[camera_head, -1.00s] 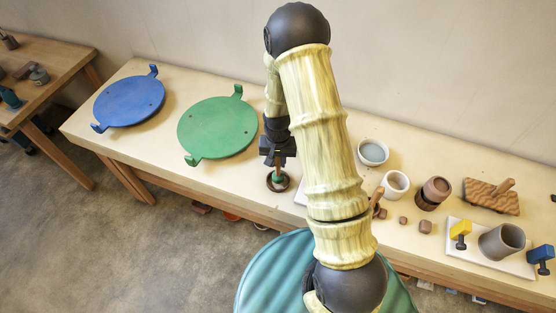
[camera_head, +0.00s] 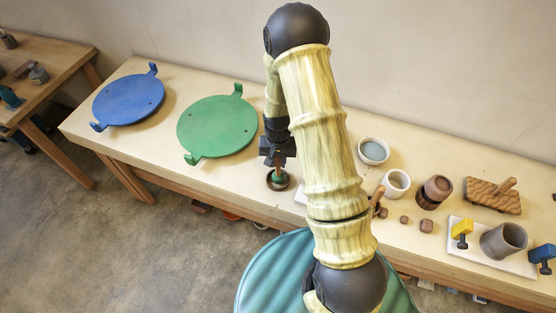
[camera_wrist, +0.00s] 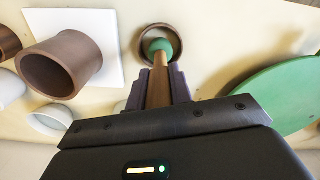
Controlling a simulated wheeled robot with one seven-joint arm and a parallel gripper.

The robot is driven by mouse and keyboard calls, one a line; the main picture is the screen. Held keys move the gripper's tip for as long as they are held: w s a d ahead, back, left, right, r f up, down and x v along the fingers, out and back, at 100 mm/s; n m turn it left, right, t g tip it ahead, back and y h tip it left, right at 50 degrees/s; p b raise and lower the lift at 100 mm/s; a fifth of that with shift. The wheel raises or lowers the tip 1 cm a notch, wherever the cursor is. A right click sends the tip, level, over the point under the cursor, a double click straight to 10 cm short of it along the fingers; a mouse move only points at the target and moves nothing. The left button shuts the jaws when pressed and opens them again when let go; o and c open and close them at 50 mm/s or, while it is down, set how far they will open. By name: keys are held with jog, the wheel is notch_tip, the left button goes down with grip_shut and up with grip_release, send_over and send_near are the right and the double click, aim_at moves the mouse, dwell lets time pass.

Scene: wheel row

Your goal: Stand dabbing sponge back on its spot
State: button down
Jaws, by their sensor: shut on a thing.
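The dabbing sponge has a brown stick handle (camera_wrist: 158,85) and a green head (camera_wrist: 160,47). My gripper (camera_head: 278,160) is shut on the handle. In the wrist view the handle lies between the fingers (camera_wrist: 157,92). The green head is in line with a round brown ring-like holder (camera_wrist: 146,34) and appears inside its rim; I cannot tell whether it rests on the bottom. In the head view the holder (camera_head: 269,183) stands near the bench's front edge, just below my gripper, with a little green above it.
A green disc (camera_head: 217,127) and a blue disc (camera_head: 129,101) lie to the left. On the right are a bowl (camera_head: 373,151), a white cup (camera_head: 396,184), brown pots and a white board (camera_head: 464,260) with a grey cylinder (camera_head: 502,241). My arm hides part of the bench.

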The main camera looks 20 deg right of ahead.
jog(key=shift+f+b, duration=0.3)
jog(key=shift+f, duration=0.2)
jog(key=c, duration=1.2)
grip_release()
jog(key=shift+o, duration=0.2)
jog(key=shift+s+r, duration=0.1)
jog(key=shift+r, duration=0.2)
jog(key=shift+r+p, duration=2.85)
jog(key=shift+r, duration=0.85)
